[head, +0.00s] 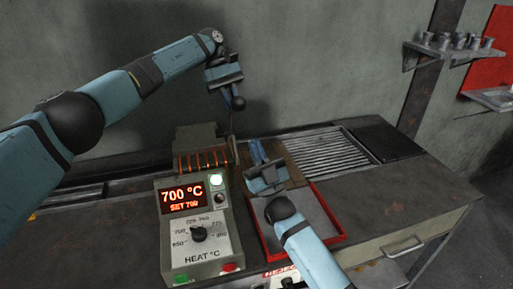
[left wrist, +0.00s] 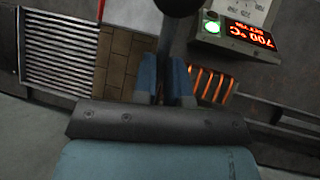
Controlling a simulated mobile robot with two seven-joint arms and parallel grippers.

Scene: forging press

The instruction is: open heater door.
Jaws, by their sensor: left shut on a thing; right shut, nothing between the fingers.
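The heater (head: 203,160) stands behind the control box, with orange glowing coils showing at its front; the coils also show in the left wrist view (left wrist: 212,84). A thin upright rod with a black ball knob (head: 238,104) stands at the heater's right side. My left gripper (head: 234,92) is shut on this handle near the knob. In the left wrist view, the handle rod (left wrist: 166,42) runs between the blue fingers, with the knob at the top edge. The door panel itself is mostly hidden. My right gripper (head: 257,150) is shut and empty, right of the heater.
The control box (head: 210,248) reads 700 °C, with a green lamp lit. A red-rimmed tray (head: 330,215) lies under my right arm. Brown bricks (left wrist: 118,62) and a ribbed grate (head: 335,152) lie to the right. A wall shelf (head: 450,52) holds several small metal parts.

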